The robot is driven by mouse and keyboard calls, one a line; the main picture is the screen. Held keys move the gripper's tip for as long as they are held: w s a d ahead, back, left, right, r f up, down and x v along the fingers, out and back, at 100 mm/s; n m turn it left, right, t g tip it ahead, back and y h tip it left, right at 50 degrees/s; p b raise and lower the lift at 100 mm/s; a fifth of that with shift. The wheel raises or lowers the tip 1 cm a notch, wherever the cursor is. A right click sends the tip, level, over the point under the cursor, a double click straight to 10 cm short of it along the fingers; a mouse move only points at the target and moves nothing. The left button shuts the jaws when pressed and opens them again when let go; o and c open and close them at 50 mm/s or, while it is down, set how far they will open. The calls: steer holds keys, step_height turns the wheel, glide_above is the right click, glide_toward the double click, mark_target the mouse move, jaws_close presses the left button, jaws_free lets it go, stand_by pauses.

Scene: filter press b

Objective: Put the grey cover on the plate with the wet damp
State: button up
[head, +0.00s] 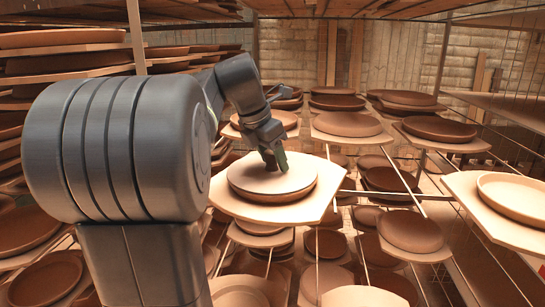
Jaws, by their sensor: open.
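A pale greyish-beige disc (250,178), which looks like the cover, lies flat on a brown plate (270,195). The plate's darker rim shows around the disc's front and right side. Both rest on a pale board (232,203) in the middle of the view. My gripper (276,167) points down at the disc's far right part, with its fingertips at or just above the surface; I cannot tell if they touch. It is open and holds nothing visible. No damp patch can be made out, as the disc hides the plate's middle.
Racks with several brown plates on boards stand all around. A board with a pale-centred plate (518,194) is at the right, and a brown plate (347,124) sits behind. Thin metal rails (404,180) run beside the middle board. Stacked shelves (65,70) fill the left.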

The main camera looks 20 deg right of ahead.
steer(key=v, duration=1.2)
steer(key=x, duration=1.1)
steer(key=shift+d+f, duration=0.1)
steer(key=shift+f, duration=0.05)
steer(key=shift+w+d, duration=0.1)
steer(key=shift+d, duration=0.05)
steer(key=shift+r, duration=1.65)
